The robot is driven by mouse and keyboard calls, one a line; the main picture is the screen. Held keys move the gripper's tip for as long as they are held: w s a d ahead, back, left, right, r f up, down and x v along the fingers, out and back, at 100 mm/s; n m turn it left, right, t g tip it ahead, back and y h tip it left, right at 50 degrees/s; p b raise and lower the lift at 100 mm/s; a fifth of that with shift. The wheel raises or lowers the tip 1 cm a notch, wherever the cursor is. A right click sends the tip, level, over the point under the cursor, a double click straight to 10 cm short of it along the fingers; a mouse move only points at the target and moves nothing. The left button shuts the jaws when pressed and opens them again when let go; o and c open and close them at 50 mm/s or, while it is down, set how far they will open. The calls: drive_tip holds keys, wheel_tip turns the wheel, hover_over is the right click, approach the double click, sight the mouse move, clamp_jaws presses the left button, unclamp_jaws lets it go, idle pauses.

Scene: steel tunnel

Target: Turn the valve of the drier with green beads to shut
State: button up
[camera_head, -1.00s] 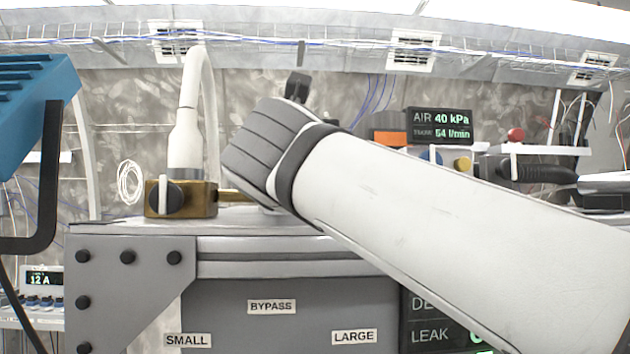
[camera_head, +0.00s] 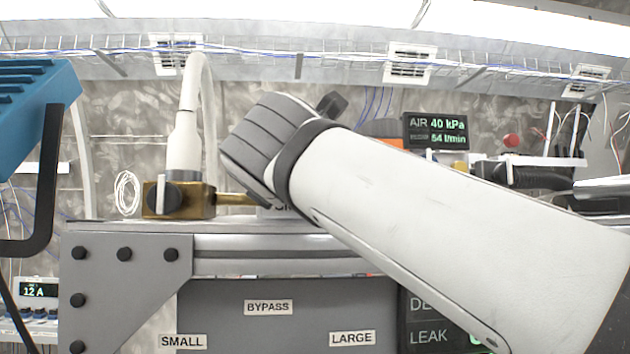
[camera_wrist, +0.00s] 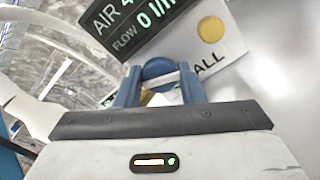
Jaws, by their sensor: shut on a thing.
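In the wrist view my gripper (camera_wrist: 160,84) has its blue fingers on either side of a round blue valve knob (camera_wrist: 158,67) with a pale bar across it. The gripper is shut on this knob. A white plate beside it carries a label ending in "ALL" (camera_wrist: 209,63). In the head view my arm and wrist cover the gripper and the valve. No green beads can be made out, so I cannot tell from these frames which drier the knob belongs to.
In the head view a brass block (camera_head: 200,201) with a black knob and white hose (camera_head: 186,140) stands left of my wrist. A blue object (camera_head: 35,110) is far left.

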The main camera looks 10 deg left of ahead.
drive_tip(key=o, duration=1)
drive_tip(key=shift+b+v, duration=1.15)
drive_tip(key=shift+v, duration=2.75)
